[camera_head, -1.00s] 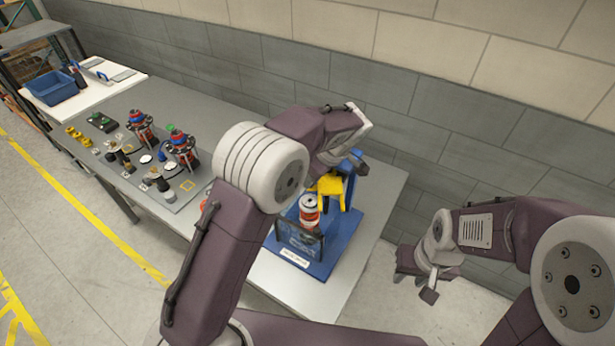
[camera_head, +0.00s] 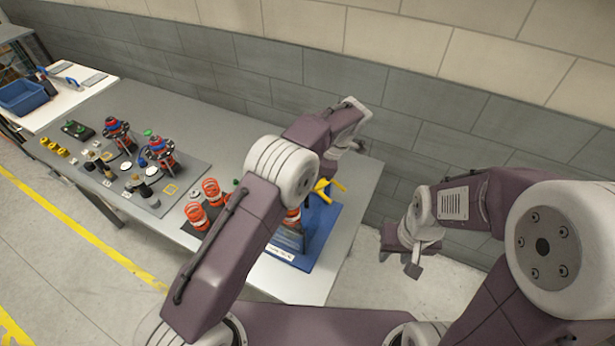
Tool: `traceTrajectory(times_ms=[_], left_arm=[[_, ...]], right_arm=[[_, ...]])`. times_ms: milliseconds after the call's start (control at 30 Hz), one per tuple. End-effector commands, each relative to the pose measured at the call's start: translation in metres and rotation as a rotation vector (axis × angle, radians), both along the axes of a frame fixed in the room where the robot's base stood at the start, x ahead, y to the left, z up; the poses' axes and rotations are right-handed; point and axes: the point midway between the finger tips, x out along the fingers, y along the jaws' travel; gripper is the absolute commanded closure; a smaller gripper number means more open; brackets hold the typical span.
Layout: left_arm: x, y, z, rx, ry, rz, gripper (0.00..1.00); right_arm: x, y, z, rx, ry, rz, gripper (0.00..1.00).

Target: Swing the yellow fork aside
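The yellow fork (camera_head: 322,188) shows at the blue fixture (camera_head: 322,228) on the near right end of the table, with a thin yellow prong reaching right. Part of it is hidden behind my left arm. An orange-red coil (camera_head: 292,220) in the fixture is mostly covered by the same arm. My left gripper (camera_head: 357,147) is just above and right of the fork, largely hidden by its wrist; contact and finger opening cannot be told. My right gripper (camera_head: 400,262) hangs empty, fingers apart, right of the table and away from the fork.
Two orange springs (camera_head: 211,192) stand on a dark mat left of my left arm. A grey board (camera_head: 178,202) with several parts lies farther left. A blue bin (camera_head: 22,97) is at far left. A block wall (camera_head: 300,75) runs behind the table.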

Motion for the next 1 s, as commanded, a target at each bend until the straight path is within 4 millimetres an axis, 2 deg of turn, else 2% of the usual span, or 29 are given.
traceTrajectory(times_ms=[500, 533, 600, 1000], left_arm=[[0.0009, -0.001, 0.0007, -0.002, -0.003, 0.015, 1.0], [0.0009, -0.001, 0.0007, -0.002, -0.003, 0.015, 0.75], [0.0008, -0.0009, 0.0005, -0.002, -0.002, 0.015, 0.56], [0.0006, -0.0006, 0.0, -0.001, -0.001, 0.016, 0.56]], right_arm=[[0.0, 0.0, 0.0018, 0.0, 0.0, 0.0, 0.64], [0.0, 0.0, 0.0018, 0.0, 0.0, 0.0, 0.64], [0.0, 0.0, 0.0018, 0.0, 0.0, 0.0, 0.64], [0.0, 0.0, 0.0017, 0.0, 0.0, 0.0, 0.64]])
